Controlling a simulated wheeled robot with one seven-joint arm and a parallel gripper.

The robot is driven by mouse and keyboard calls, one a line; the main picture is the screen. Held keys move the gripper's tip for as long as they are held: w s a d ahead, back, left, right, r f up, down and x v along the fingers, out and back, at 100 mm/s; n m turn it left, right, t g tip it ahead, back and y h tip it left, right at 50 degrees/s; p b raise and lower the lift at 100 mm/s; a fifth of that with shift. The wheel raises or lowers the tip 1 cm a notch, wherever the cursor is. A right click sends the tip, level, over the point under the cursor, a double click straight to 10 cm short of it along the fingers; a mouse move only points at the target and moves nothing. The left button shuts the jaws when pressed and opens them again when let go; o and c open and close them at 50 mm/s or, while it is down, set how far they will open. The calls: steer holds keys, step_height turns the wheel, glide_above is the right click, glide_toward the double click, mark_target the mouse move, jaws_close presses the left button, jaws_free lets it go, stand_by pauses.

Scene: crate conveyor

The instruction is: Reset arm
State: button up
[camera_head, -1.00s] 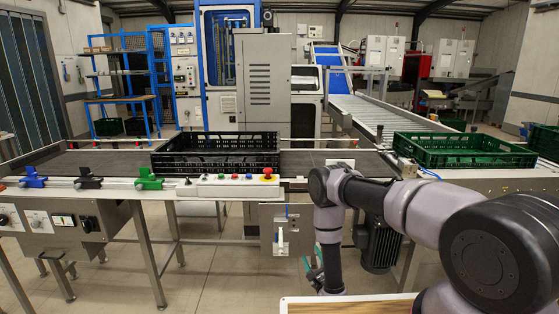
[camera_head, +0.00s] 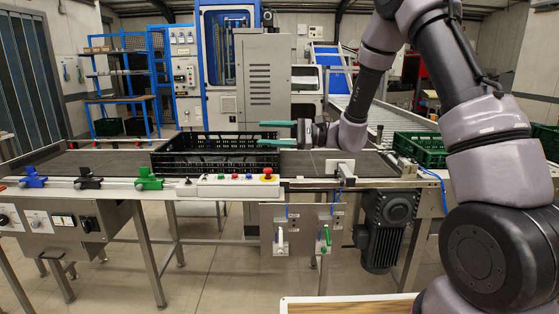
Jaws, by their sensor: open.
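My gripper (camera_head: 268,133) is open and empty, with its two green fingers pointing left. In the picture it lies over the right rear part of the black crate (camera_head: 210,163); I cannot tell its exact height above it. The black crate stands on the conveyor (camera_head: 90,160) behind the control strip. My arm reaches up from the lower right and bends down to the gripper, covering part of the green crate (camera_head: 418,150) at the right.
A control panel (camera_head: 237,188) with coloured buttons and a red knob sits on the conveyor's front edge. Green, black and blue clamps (camera_head: 148,180) line the left edge. A blue and grey machine stands behind. The belt left of the crate is clear.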

steer(key=s+d+r+n+g+h, duration=0.1)
steer(key=s+d+r+n+h, duration=0.2)
steer(key=s, duration=0.4)
steer(key=s+d+r+n+g+h, duration=0.1)
steer(key=s+d+r+n+h, duration=0.1)
steer(key=s+d+r+h, duration=0.3)
steer(key=s+d+r+t+h, duration=0.2)
steer(key=s+d+t+h, duration=0.2)
steer(key=d, duration=0.6)
steer(key=s+d+r+t+h, duration=0.2)
steer(key=s+d+t+h, duration=0.2)
steer(key=d, duration=0.5)
steer(key=shift+s+d+t, duration=0.4)
steer(key=shift+s, duration=0.85)
